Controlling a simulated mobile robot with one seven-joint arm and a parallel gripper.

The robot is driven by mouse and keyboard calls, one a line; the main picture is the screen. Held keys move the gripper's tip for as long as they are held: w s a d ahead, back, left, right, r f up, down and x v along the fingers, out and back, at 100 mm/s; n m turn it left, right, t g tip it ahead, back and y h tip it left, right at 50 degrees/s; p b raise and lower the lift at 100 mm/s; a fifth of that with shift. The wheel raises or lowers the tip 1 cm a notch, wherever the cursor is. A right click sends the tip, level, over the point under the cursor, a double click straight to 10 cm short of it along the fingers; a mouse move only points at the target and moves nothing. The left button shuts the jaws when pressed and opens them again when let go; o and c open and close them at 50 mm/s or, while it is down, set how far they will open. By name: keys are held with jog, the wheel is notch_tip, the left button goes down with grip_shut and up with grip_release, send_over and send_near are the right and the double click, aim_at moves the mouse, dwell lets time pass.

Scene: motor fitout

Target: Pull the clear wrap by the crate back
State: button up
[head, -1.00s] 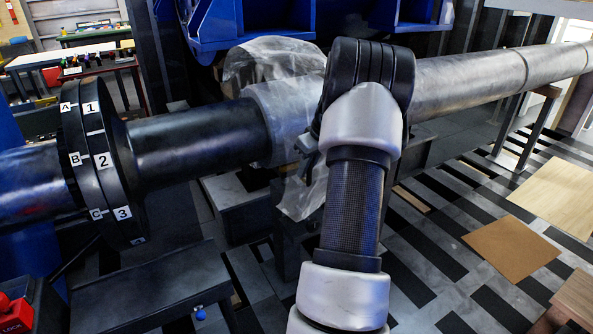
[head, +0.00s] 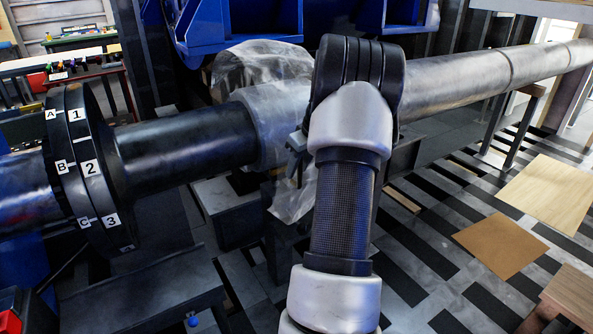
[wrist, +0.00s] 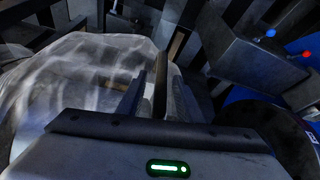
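The clear wrap (head: 262,72) is a crumpled translucent sheet around the shaft's grey collar. Its lower part (head: 290,200) hangs below the shaft beside my arm. In the wrist view the wrap (wrist: 75,75) fills the left side and reaches the fingers. My gripper (wrist: 162,90) has its two dark fingers apart, with wrap and a dark upright strip showing between them. I cannot tell whether the fingers touch the wrap. In the head view my gripper (head: 296,150) is mostly hidden behind my arm. I cannot single out a crate for certain; grey block-like boxes (head: 228,205) stand under the shaft.
A long shaft (head: 190,140) crosses the view, with a flange (head: 88,168) labelled with letters and numbers. A dark bench (head: 150,290) stands front left, and blue machinery (head: 235,25) behind. Flat boards (head: 503,246) lie on the floor at right, where there is open room.

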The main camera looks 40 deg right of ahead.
jog(key=p+v, duration=0.1)
jog(key=v, duration=1.4)
jog(key=shift+s+r, duration=0.2)
jog(key=shift+r, duration=0.05)
